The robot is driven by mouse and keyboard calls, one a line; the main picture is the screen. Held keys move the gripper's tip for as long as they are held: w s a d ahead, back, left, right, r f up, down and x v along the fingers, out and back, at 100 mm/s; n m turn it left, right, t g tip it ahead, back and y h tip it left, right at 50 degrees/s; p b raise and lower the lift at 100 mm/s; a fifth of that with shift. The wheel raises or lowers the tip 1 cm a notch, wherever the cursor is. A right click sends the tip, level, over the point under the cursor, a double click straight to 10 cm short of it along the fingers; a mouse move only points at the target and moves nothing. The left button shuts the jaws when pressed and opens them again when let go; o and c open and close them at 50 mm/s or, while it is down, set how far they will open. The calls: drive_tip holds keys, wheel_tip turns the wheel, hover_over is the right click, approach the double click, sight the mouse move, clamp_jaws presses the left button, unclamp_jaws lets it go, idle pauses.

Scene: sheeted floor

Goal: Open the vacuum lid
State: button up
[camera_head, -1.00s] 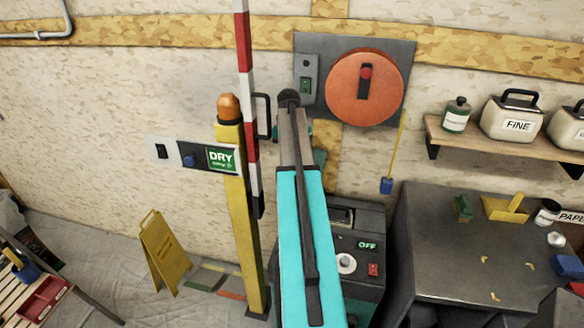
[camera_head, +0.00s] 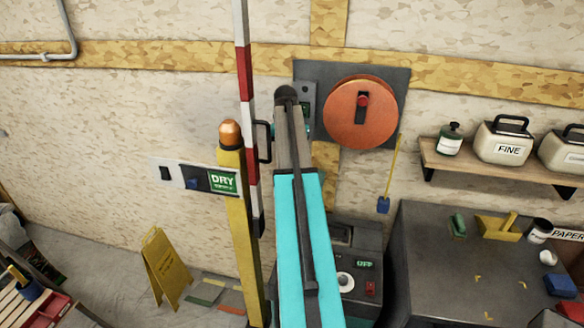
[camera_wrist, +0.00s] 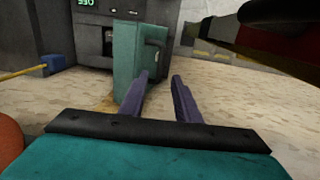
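The vacuum (camera_head: 366,290) is a dark grey machine by the wall, partly hidden behind my arm, with a green "OFF" display, a white dial and a red switch. In the wrist view its body (camera_wrist: 100,38) shows upside down at the top left. A teal box-like part (camera_wrist: 140,50) with a small pale handle stands against it; I cannot tell whether this is the lid. My gripper (camera_wrist: 160,76) is open and empty, its two dark fingers apart. The left fingertip overlaps the teal part's edge in the picture; contact cannot be told. My arm hides the gripper in the head view.
A yellow post (camera_head: 238,230) and a red-white striped pole (camera_head: 246,90) stand left of my arm. An orange disc (camera_head: 361,115) is on the wall panel. A grey bench (camera_head: 440,260) and a shelf (camera_head: 500,172) are at the right. A yellow floor sign (camera_head: 165,268) stands at the left.

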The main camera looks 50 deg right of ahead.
drive_tip(key=shift+w+a+r+p, duration=0.1)
drive_tip(key=shift+r+p, duration=0.75)
drive_tip(key=shift+r, duration=1.2)
drive_tip(key=c, duration=0.6)
drive_tip(key=shift+w+n, duration=0.3)
clamp_jaws()
drive_tip(key=s+f+t+h+b, duration=0.1)
drive_tip(key=s+f+t+b, duration=0.2)
drive_tip(key=b, duration=1.3)
drive_tip(key=shift+s+a+f+t+b, duration=0.3)
drive_tip(key=shift+s+t, duration=1.6)
drive_tip(key=shift+s, duration=1.5)
drive_tip(key=shift+d, duration=0.1)
